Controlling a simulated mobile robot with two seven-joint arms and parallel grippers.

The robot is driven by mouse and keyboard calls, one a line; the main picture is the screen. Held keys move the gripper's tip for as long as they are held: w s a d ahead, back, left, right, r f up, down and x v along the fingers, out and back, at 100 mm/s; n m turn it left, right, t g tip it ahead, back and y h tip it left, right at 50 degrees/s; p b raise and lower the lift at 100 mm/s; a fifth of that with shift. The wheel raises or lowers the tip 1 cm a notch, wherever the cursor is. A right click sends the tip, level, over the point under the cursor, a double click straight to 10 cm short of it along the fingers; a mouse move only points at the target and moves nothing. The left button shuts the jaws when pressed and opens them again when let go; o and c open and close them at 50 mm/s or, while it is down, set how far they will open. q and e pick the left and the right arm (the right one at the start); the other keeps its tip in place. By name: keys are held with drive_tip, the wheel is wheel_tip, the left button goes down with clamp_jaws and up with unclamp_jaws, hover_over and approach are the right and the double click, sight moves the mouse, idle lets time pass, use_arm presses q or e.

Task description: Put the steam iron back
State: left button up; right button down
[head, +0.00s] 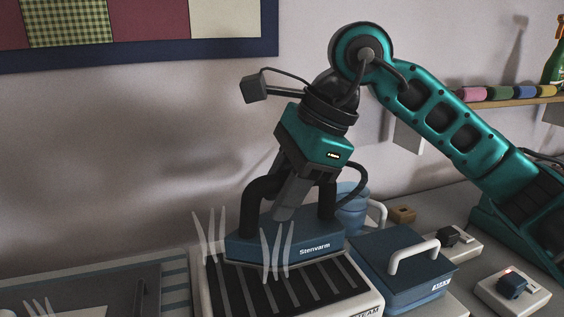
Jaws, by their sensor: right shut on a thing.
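The steam iron (290,247) has a blue body with the word Stenvarm on it and a black arched handle. My right gripper (288,205) comes down from above and is shut on this handle. The iron is level, over the dark ribbed top of a white stand (364,291) whose front lettering ends in STEAM. I cannot tell whether the iron's base touches the ribs. Pale wisps of steam rise around the iron. My left gripper is not in view.
A blue box (399,262) with a white handle stands close to the right of the stand. A blue jug (351,213) is behind. Plug units (512,290) are at right. A striped grey board (174,288) lies left. A wall shelf (505,102) holds coloured rolls.

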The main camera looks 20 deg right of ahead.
sight(280, 225)
drive_tip(key=shift+f+b, duration=0.3)
drive_tip(key=shift+f, duration=1.9)
drive_tip(key=shift+f, duration=0.15)
drive_tip(key=c, duration=0.8)
unclamp_jaws()
drive_tip(key=shift+f, duration=0.1)
drive_tip(key=p+v, duration=0.1)
drive_tip(key=v, duration=1.1)
drive_tip(key=shift+s, duration=0.15)
